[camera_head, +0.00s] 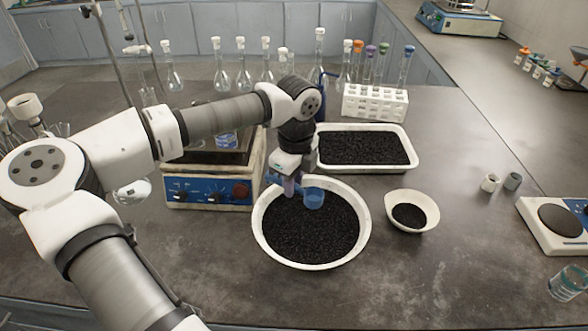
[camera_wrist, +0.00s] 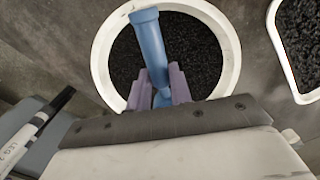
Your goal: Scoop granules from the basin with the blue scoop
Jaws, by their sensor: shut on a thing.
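The white round basin (camera_head: 260,231) stands in the middle of the bench, with a wide bed of black granules (camera_head: 312,236) in it. My gripper (camera_head: 291,189) is over the back part of the basin, shut on the blue scoop (camera_head: 313,198). The scoop's cup points to the right, above the granules; I cannot tell whether it touches them or what it holds. In the wrist view the purple fingers of my gripper (camera_wrist: 162,90) close around the blue scoop (camera_wrist: 151,42), with the granules (camera_wrist: 195,52) and the white basin rim (camera_wrist: 234,55) beneath.
A white rectangular tray of black granules (camera_head: 407,143) lies behind the basin. A small white bowl (camera_head: 431,207) stands right of it. A blue-fronted device (camera_head: 208,193) stands to the left. A white tube rack (camera_head: 375,103) and several flasks line the back.

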